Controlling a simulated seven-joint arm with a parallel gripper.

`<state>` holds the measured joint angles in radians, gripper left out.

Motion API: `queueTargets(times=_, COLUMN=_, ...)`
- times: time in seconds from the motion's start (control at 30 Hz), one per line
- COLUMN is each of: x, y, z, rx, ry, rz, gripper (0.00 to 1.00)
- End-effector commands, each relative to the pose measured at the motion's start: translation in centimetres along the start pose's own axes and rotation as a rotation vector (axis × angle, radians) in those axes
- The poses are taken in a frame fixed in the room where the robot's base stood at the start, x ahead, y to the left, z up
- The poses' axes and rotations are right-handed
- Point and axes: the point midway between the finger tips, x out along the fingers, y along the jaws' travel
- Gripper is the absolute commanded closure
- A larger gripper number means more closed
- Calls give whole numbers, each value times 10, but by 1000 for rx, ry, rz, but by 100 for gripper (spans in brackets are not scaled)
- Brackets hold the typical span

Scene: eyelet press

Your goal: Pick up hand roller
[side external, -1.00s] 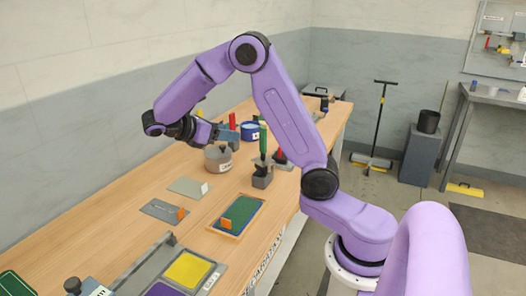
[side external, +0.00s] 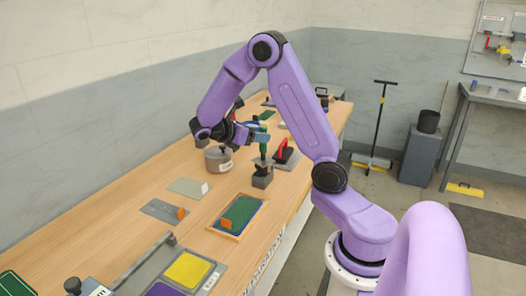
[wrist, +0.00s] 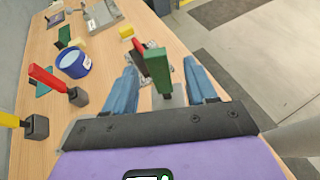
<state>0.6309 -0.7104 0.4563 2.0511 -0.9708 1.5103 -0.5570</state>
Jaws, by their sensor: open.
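A tool with an upright green handle (side external: 263,143) stands in a small grey block (side external: 262,178) near the table's right edge; it may be the hand roller, but its working end is hidden. In the wrist view the green handle (wrist: 158,70) stands between the two blue fingers of my gripper (wrist: 160,62). The fingers are spread, with gaps to the handle on both sides. In the side view my gripper (side external: 258,137) is level with the handle's upper part, and I cannot tell whether they touch.
A red-handled tool (side external: 283,148) sits just behind the green handle. A lidded grey pot (side external: 217,158) stands left of it. The wrist view shows a blue tub (wrist: 73,62), another red handle (wrist: 46,76) and a yellow handle (wrist: 8,119) at left. Flat pads lie nearer the front.

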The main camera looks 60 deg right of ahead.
Motion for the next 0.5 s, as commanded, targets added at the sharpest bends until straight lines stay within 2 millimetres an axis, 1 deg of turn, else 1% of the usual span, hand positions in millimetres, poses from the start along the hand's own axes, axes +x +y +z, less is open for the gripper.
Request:
queueTargets(times=0.3, x=41, y=1, z=6, rx=-1, ry=-1, rz=-4, gripper=44)
queueTargets(times=0.4, x=48, y=1, z=5, rx=-1, ry=0, rz=-2, gripper=44)
queueTargets(times=0.5, x=50, y=2, z=5, rx=0, ry=0, rz=-1, gripper=44)
